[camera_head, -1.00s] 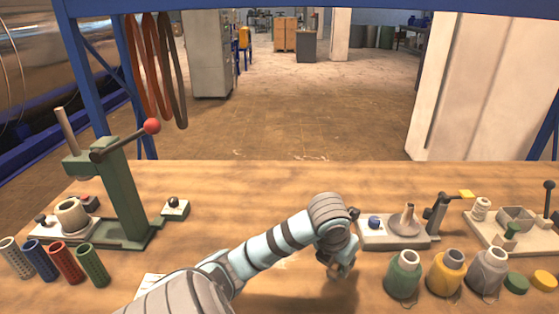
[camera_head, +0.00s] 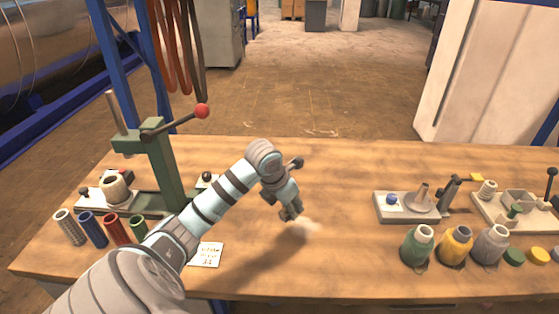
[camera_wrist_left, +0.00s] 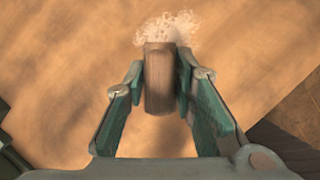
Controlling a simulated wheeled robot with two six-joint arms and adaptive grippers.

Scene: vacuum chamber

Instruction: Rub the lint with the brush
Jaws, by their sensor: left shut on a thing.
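My left gripper (camera_head: 291,214) is low over the middle of the table, its arm coming in from the lower left. In the left wrist view the left gripper (camera_wrist_left: 160,72) is shut on the brush, whose brown wooden body (camera_wrist_left: 159,88) stands between the two green fingers. A pale, curly tuft of lint (camera_wrist_left: 168,26) lies at the brush's far end; I cannot tell whether they touch. In the head view the lint (camera_head: 308,227) is a faint whitish patch beside the fingertips, and the brush is too small to tell. My right gripper is out of view.
A green lever press (camera_head: 166,170) and several coloured tubes (camera_head: 93,229) stand at the left. A small printed card (camera_head: 206,254) lies near the front. A base with a funnel (camera_head: 408,207) and several bottles (camera_head: 455,246) are at the right. The table between is mostly clear.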

